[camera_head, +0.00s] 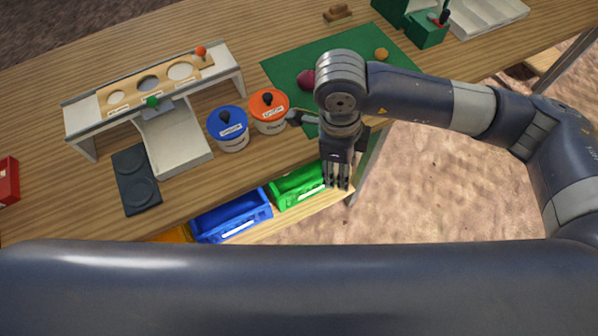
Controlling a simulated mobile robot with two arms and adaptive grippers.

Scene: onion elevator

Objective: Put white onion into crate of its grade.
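No white onion can be made out in the head view. A green crate (290,195), a blue crate (232,228) and a mostly hidden orange crate (172,236) stand in a row on a lower shelf along the table's front. My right gripper (338,186) points down at the right end of the green crate and covers part of it. Its fingers look close together, but their gap and anything between them are unclear. My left gripper is not in view.
A sizing stand (148,84) with round holes and a chute stands at the left. Blue (229,139) and orange (269,125) lidded canisters stand beside it. A red onion (306,80) and a small orange-brown ball (381,54) lie on a green mat (290,62).

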